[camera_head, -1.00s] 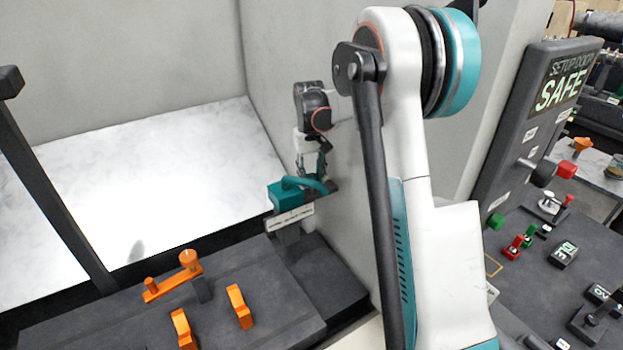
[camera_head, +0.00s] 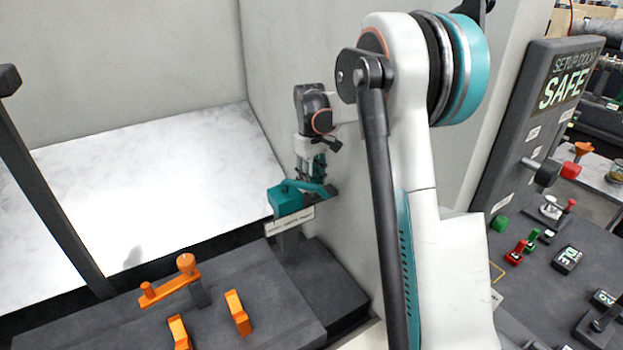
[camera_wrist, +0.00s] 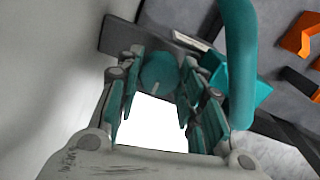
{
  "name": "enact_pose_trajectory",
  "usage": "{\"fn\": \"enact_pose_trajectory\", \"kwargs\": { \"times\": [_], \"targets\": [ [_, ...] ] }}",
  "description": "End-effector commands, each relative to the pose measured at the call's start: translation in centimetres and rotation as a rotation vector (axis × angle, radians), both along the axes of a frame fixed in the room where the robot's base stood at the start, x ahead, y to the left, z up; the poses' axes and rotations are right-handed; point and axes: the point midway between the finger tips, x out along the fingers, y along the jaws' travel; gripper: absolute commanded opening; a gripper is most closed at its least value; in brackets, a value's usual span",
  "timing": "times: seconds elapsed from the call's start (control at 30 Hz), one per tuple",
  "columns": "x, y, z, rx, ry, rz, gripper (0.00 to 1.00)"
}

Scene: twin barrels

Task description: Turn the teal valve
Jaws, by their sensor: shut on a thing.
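The teal valve (camera_head: 283,200) is a teal block with a curved teal bar, mounted on a dark stand with a white label plate, against the grey wall. My gripper (camera_head: 319,178) points down at the bar's right end. In the wrist view, a round teal knob (camera_wrist: 158,72) with a pale tick sits between the two teal-padded fingers of my gripper (camera_wrist: 160,84). The fingers are shut on this knob. The curved teal bar (camera_wrist: 240,60) passes just right of the fingers. The knob is hidden behind the fingers in the head view.
The grey wall (camera_head: 300,50) is close beside my gripper. An orange crank (camera_head: 170,287) and orange handles (camera_head: 238,312) stand on the dark bench at the front. A control panel marked SAFE (camera_head: 545,110) is at the right. The white marbled surface (camera_head: 130,190) is clear.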

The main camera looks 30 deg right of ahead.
Motion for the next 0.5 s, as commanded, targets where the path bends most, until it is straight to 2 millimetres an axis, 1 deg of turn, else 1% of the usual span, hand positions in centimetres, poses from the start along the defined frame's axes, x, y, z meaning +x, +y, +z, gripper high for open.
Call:
{"fn": "enact_pose_trajectory", "kwargs": {
  "times": [0.2,0.23,0.27,0.3,0.33,0.5],
  "targets": [
    [0.08,0.0,0.06,-0.001,-0.002,0.0,0.11],
    [0.08,0.0,0.06,-0.001,-0.002,0.0,0.37],
    [0.08,0.0,0.06,-0.001,-0.002,0.0,0.44],
    [0.08,0.01,0.06,-0.001,-0.002,0.0,0.53],
    [0.07,0.0,0.06,-0.001,-0.001,0.0,0.56],
    [0.05,0.0,0.03,-0.001,-0.001,0.0,0.56]
  ]
}}
